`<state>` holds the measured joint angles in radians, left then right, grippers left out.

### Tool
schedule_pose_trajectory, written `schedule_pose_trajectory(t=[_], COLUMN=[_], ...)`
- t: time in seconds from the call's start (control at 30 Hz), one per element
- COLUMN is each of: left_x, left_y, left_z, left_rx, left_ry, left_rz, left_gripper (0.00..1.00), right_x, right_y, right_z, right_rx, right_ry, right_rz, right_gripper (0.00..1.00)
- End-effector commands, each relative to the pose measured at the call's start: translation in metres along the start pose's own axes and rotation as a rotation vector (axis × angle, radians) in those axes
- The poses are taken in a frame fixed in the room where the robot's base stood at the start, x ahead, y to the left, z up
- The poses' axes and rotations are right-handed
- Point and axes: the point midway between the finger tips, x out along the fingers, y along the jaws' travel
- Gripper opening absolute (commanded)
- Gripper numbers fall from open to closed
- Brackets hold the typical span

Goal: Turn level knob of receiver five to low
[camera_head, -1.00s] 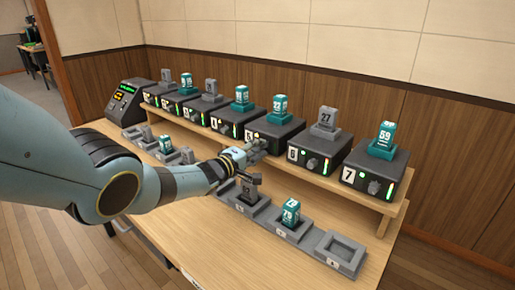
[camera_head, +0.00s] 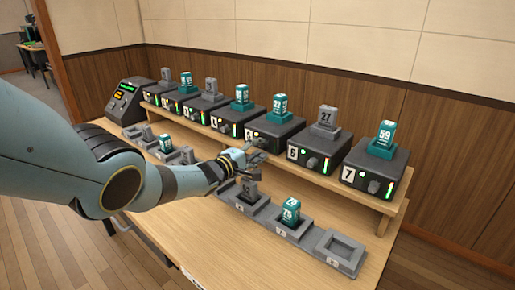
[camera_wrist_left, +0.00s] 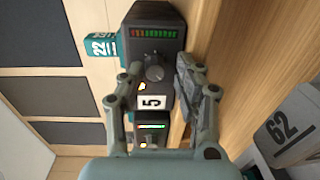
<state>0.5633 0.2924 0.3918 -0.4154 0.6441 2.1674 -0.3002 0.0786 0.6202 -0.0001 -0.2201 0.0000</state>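Receiver five (camera_head: 277,128) is a dark box on the raised shelf, with a teal pack marked 22 (camera_head: 279,104) standing in its top. In the left wrist view its front shows the round dark knob (camera_wrist_left: 155,73), a "5" label (camera_wrist_left: 151,102) and a lit level bar (camera_wrist_left: 154,33). My left gripper (camera_head: 257,152) is at the front of receiver five. In the left wrist view its fingers (camera_wrist_left: 158,68) are spread on either side of the knob, with gaps visible. The head view partly hides the knob behind the gripper. My right gripper is not in view.
Receiver six (camera_head: 318,148) and receiver seven (camera_head: 377,172) stand to the right on the shelf; several more stand to the left. Below, a row of charging trays (camera_head: 340,251) holds grey and teal packs. A console (camera_head: 125,101) is at the far left.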

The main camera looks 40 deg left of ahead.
Motion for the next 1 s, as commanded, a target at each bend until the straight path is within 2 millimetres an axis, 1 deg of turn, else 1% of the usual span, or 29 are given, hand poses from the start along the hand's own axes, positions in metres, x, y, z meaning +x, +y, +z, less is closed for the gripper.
schedule_pose_trajectory(t=[0.03, 0.07, 0.27, 0.37, 0.53, 0.77, 1.0], left_x=[0.001, 0.001, 0.002, 0.002, -0.004, -0.022, -0.053], left_y=[0.001, 0.002, 0.004, 0.004, 0.003, 0.003, 0.002], left_z=[0.0, 0.0, -0.001, -0.001, -0.002, -0.002, 0.0], left_rx=[0.001, 0.001, 0.002, 0.003, 0.004, 0.005, 0.004], left_ry=[0.0, 0.0, 0.001, 0.001, 0.001, 0.0, -0.001], left_rz=[0.002, 0.003, 0.006, 0.007, 0.007, 0.007, 0.005], left_gripper=[0.42, 0.44, 0.44, 0.44, 0.44, 0.44, 0.44], right_x=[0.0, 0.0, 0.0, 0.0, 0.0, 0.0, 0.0], right_y=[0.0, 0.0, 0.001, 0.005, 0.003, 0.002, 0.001], right_z=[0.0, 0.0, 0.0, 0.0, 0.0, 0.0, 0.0], right_rx=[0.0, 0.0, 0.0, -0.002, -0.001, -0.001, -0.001], right_ry=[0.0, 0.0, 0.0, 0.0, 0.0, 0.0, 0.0], right_rz=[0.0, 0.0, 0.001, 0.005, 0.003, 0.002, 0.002], right_gripper=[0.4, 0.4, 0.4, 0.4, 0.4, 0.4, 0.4])
